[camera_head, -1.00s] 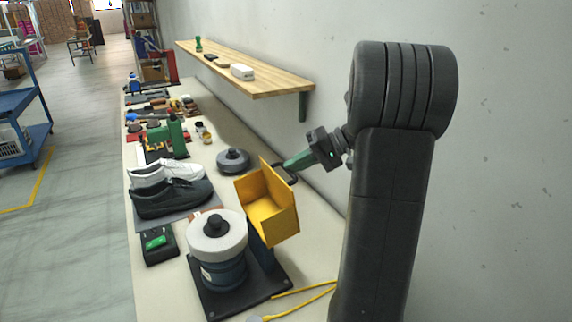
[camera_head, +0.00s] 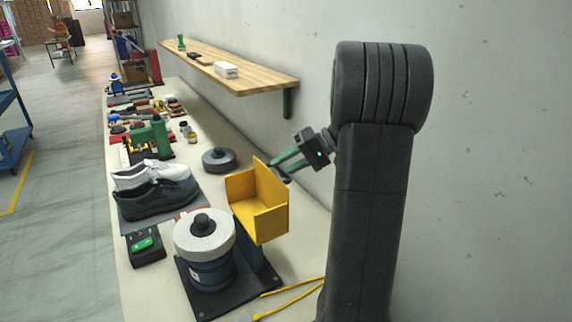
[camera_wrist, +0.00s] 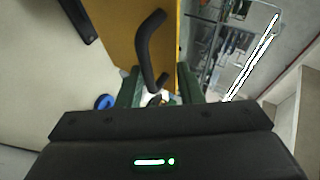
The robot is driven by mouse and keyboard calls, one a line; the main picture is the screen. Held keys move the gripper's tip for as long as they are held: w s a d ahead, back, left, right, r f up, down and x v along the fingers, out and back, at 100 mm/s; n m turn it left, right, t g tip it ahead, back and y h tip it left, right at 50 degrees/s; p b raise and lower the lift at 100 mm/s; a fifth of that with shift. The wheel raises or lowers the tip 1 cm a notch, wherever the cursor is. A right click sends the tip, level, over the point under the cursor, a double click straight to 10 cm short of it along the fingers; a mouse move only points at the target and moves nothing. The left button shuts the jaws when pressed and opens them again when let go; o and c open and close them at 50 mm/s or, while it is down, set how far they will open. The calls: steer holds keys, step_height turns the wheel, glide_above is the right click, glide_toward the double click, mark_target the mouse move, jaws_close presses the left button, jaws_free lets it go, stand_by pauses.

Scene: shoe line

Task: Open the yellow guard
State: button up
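My gripper (camera_head: 277,171) is at the guard's far right side, by the handle. Its two green fingers are spread apart. In the wrist view my gripper (camera_wrist: 158,85) has one finger on each side of the handle's lower end, with a gap visible. Contact with the handle cannot be told.
The wall and wooden shelf (camera_head: 225,75) bound the right side. A dark round object (camera_head: 219,160), shoes (camera_head: 157,192) and a green-buttoned box (camera_head: 146,248) stand on the bench.

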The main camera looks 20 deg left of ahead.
step_height(320, 180, up, 10)
steer(key=shift+b, duration=0.45)
